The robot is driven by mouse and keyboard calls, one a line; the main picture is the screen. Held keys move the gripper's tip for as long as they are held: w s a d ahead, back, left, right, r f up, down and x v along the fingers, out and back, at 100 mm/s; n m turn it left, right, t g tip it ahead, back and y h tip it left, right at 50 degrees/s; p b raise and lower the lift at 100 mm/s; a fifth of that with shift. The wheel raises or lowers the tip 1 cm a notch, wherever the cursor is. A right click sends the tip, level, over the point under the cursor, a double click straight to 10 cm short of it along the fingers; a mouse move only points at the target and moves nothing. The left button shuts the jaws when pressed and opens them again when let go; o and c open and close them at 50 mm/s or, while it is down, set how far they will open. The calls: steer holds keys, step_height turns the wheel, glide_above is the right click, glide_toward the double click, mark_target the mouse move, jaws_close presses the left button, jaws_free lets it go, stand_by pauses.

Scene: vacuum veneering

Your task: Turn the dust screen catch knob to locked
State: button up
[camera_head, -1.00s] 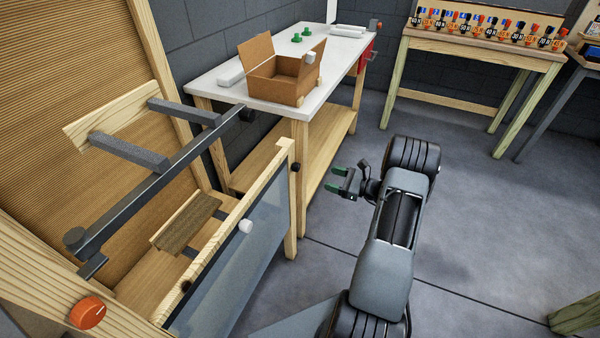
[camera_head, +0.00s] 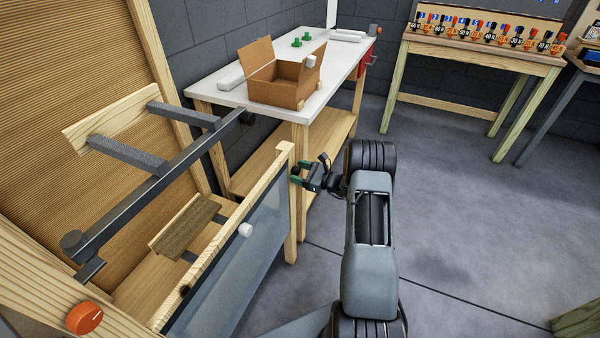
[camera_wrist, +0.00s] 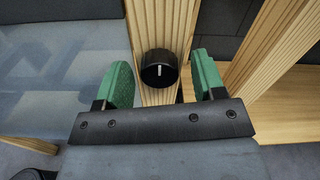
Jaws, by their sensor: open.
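The dust screen catch knob (camera_wrist: 159,70) is a round black knob with a white pointer line, on a wooden post (camera_wrist: 157,25) in the wrist view. Its pointer stands about upright in that view. My gripper (camera_wrist: 164,82) is open, with one green-padded finger on each side of the knob; I cannot tell whether either touches it. In the head view my gripper (camera_head: 296,175) is at the screen's right-hand post, and the knob is hidden there. The dust screen (camera_head: 230,285) is a clear bluish panel in a wooden frame with a white knob (camera_head: 245,230) on it.
An orange dial (camera_head: 85,318) is on the wooden frame at lower left. A white-topped bench (camera_head: 215,92) behind the screen holds an open cardboard box (camera_head: 280,92). A metal bar (camera_head: 150,190) spans the area behind the screen. The floor to the right is clear.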

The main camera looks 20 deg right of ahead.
steer(key=shift+a, duration=0.1)
steer(key=shift+c, duration=0.2)
steer(key=c, duration=0.9)
steer(key=shift+m, duration=0.4)
steer(key=m+p, duration=0.1)
steer(key=m, duration=0.3)
steer(key=shift+r, duration=0.1)
steer(key=m+p, duration=0.1)
steer(key=m, duration=0.3)
steer(key=shift+m+p, duration=0.3)
steer(key=shift+p, duration=0.1)
steer(key=m+p, duration=0.1)
steer(key=m, duration=0.3)
steer(key=shift+m+p, duration=0.6)
steer(key=shift+m, duration=1.6)
